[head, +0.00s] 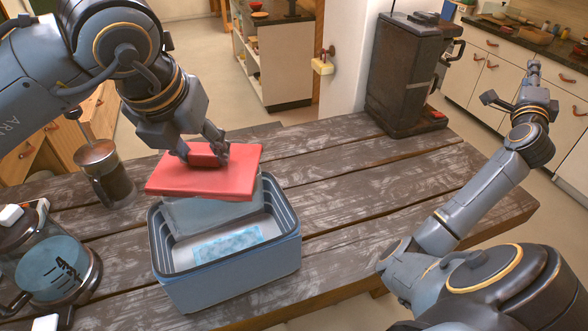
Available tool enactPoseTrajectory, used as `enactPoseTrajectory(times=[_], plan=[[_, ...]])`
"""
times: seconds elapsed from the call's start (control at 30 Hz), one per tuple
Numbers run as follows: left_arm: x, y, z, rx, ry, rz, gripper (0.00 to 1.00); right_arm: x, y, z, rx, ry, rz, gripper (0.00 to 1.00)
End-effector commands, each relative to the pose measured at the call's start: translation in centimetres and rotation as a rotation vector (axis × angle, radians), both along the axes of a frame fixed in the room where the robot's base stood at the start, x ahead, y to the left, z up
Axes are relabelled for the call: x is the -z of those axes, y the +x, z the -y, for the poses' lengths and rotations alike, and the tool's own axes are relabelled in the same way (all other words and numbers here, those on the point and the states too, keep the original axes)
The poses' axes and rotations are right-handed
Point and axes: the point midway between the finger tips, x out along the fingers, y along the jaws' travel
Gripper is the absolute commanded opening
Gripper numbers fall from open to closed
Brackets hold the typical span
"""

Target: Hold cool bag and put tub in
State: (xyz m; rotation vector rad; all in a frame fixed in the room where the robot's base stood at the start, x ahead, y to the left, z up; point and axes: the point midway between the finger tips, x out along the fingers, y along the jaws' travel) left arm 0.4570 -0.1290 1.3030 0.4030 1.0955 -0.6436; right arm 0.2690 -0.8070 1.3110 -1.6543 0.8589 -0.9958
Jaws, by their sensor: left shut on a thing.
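The tub has a flat red lid (185,181) and a pale see-through body (205,215). My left gripper (207,156) is shut on the raised red grip on top of the lid. It holds the tub, slightly tilted, over the far part of the cool bag. The cool bag (235,276) is a blue, open-topped box on the table. A light blue patterned pack (228,244) lies on its floor. The tub hides part of the far rim, so I cannot tell how deep its base sits. My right gripper (513,87) is open and empty, away from the bag at upper right.
The wooden plank table (350,225) is clear right of the bag. A glass press with dark contents (112,180) stands at left. A round glass appliance (50,265) is at lower left. A dark coffee machine (403,75) stands at the far edge.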

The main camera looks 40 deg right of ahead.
Motion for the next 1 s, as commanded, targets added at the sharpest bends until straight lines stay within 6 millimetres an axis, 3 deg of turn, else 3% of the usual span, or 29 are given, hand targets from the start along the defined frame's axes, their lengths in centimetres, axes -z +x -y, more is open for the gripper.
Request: enactPoseTrajectory(times=[0.03, 0.2, 0.37, 0.53, 0.63, 0.77, 0.87, 1.0], plan=[[0.0, 0.0, 0.0, 0.0, -0.001, 0.001, 0.0, -2.4, 2.0, -0.9, -0.041, -0.056, -0.039, 0.34], [0.0, 0.0, 0.0, 0.0, -0.001, 0.001, 0.0, -8.7, 8.8, -5.1, -0.174, -0.255, -0.217, 0.34], [0.0, 0.0, 0.0, 0.0, -0.001, 0.001, 0.0, -13.3, 15.1, -10.7, -0.291, -0.482, -0.416, 0.34], [0.0, 0.0, 0.0, 0.0, -0.001, 0.001, 0.0, -16.7, 21.0, -18.2, -0.395, -0.778, -0.646, 0.34], [0.0, 0.0, 0.0, 0.0, -0.001, 0.001, 0.0, -17.8, 24.0, -23.3, -0.447, -0.983, -0.791, 0.34], [0.0, 0.0, 0.0, 0.0, -0.001, 0.001, 0.0, -17.7, 27.3, -30.2, -0.503, -1.29, -0.988, 0.34], [0.0, 0.0, 0.0, 0.0, -0.001, 0.001, 0.0, -16.2, 29.3, -35.6, -0.539, -1.559, -1.147, 0.34], [0.0, 0.0, 0.0, 0.0, -0.001, 0.001, 0.0, -12.4, 30.7, -42.0, -0.575, -1.96, -1.349, 0.34]])
